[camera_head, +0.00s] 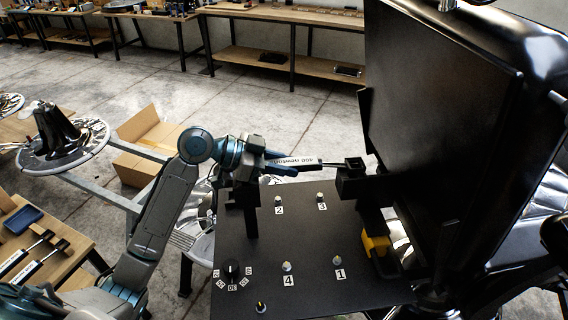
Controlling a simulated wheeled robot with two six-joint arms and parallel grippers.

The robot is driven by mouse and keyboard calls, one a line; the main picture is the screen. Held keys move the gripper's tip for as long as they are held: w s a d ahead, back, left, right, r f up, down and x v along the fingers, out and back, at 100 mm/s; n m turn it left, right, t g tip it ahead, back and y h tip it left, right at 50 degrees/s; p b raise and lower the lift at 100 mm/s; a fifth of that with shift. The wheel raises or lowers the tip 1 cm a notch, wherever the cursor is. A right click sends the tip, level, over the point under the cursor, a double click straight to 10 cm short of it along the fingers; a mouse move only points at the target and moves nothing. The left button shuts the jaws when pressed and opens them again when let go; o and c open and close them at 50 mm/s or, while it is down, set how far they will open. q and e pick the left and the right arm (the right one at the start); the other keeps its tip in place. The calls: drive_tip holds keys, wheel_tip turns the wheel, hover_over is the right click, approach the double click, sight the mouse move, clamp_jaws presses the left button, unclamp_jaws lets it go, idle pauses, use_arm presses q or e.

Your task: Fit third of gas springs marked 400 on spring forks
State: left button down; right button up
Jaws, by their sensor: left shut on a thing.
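My left gripper (276,164) is shut on a gas spring (309,162) with a white label reading "400 newton". The spring lies roughly level above the black plate. Its thin rod points right and its tip reaches a black fork-like block (351,172) beside the chair's dark panel; I cannot tell whether the tip is seated in it. Two more springs with white labels (38,262) lie on the wooden table at the lower left; their markings are too small to read. My right gripper is not in view.
The black plate (312,222) carries small studs numbered 1 to 4 and a dial (231,268). A yellow part (375,245) sits at its right edge. The large dark panel (435,130) blocks the right side. A cardboard box (150,140) stands behind my left arm.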

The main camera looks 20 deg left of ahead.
use_arm(q)
drive_tip(key=shift+f+b, duration=0.8)
drive_tip(key=shift+f, duration=0.3)
drive_tip(key=c, duration=1.1)
unclamp_jaws()
drive_tip(key=shift+r, duration=0.1)
drive_tip(key=shift+a, duration=0.1)
drive_tip(key=b+v, duration=0.2)
drive_tip(key=v, duration=0.5)
drive_tip(key=shift+b, duration=0.4)
drive_tip(key=shift+b+v, duration=0.7)
drive_tip(key=shift+v, duration=1.1)
